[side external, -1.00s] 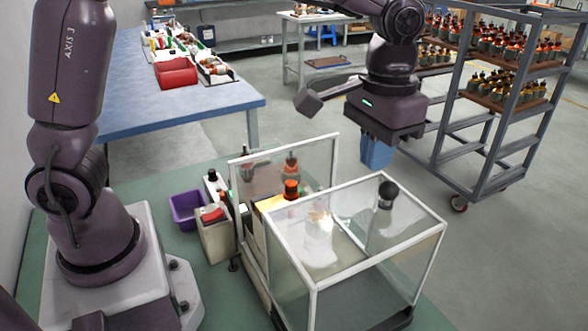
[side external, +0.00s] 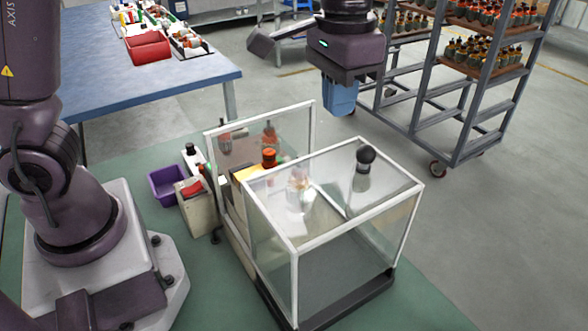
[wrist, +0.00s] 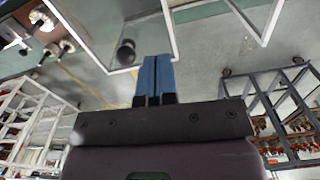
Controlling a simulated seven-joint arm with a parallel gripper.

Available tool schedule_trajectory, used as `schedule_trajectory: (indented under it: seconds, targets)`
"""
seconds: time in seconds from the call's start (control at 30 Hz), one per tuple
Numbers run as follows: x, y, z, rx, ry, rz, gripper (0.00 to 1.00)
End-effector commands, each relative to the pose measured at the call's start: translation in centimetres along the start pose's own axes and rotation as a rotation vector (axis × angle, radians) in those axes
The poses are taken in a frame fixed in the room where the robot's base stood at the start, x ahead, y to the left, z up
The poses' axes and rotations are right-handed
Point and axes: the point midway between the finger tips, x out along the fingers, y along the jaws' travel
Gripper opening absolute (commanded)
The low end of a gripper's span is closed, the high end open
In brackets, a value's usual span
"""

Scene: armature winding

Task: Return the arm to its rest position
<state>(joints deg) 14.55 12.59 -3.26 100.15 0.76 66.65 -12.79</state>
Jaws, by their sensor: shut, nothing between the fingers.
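My gripper (side external: 340,97) hangs in the air behind and above the glass-walled winding machine, at the upper middle of the side external view. Its blue fingers point down and are closed together with nothing between them. In the wrist view the gripper (wrist: 157,60) shows its two blue fingers side by side with a thin line between them. The winding machine (side external: 335,160) has a clear case with white edges. An armature with an orange top (side external: 269,158) stands at its open left part. The gripper touches nothing.
A purple bin (side external: 168,186) and a small control box (side external: 196,208) stand left of the machine on the green surface. A blue table (side external: 160,92) with a red tray (side external: 148,47) is behind. A grey rack cart (side external: 450,110) holding many armatures stands at the right, behind my gripper.

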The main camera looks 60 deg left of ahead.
Motion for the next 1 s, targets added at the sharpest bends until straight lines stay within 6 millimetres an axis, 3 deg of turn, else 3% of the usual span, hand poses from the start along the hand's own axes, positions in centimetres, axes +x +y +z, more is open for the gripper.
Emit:
schedule_trajectory:
  seconds: [0.4, 0.6, 0.73, 1.0]
  targets:
    - [-2.4, -7.0, 11.9, 0.018, 0.268, -0.002, 0.0]
    - [-2.5, -9.0, 16.4, -0.041, 0.397, -0.015, 0.0]
    - [-3.1, -9.5, 17.6, -0.073, 0.452, -0.021, 0.0]
    - [-3.8, -9.8, 17.7, -0.089, 0.481, -0.026, 0.0]
